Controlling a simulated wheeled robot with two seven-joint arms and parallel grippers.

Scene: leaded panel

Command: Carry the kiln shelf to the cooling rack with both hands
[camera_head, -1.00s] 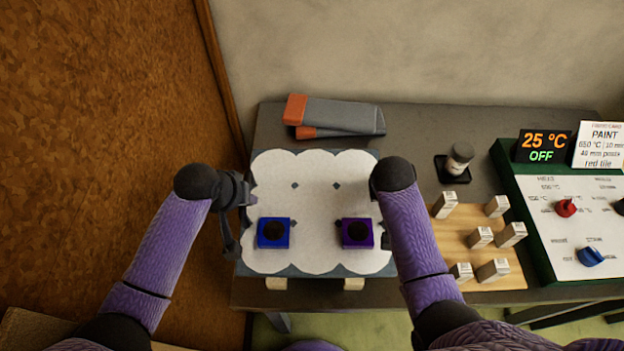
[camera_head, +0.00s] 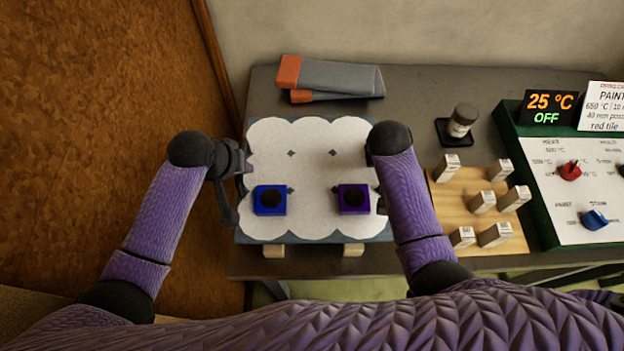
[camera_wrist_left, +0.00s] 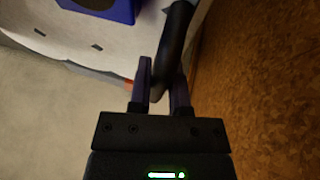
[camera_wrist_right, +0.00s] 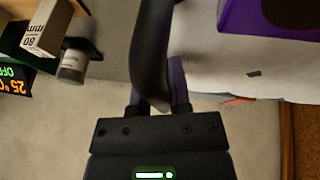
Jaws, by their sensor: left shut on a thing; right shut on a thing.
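The kiln shelf (camera_head: 310,229) is a white scalloped sheet on a blue-grey slab at the table's left end. A blue tile (camera_head: 270,200) and a purple tile (camera_head: 354,198), each with a dark round centre, lie on it. My left gripper (camera_head: 243,170) is at its left side, and in the left wrist view (camera_wrist_left: 160,88) its fingers are shut on a black bar handle (camera_wrist_left: 176,45). My right gripper, mostly hidden by its arm in the head view, is shut on the other black handle (camera_wrist_right: 150,45) in the right wrist view (camera_wrist_right: 158,92). I cannot identify the cooling rack.
Two pale wooden blocks (camera_head: 273,251) show under the shelf's front edge. Orange-and-grey gloves or tools (camera_head: 335,78) lie behind it. To the right are a wooden board (camera_head: 449,204) with several small blocks, a jar (camera_head: 463,119) and a green-edged control panel (camera_head: 560,150) reading 25 °C OFF.

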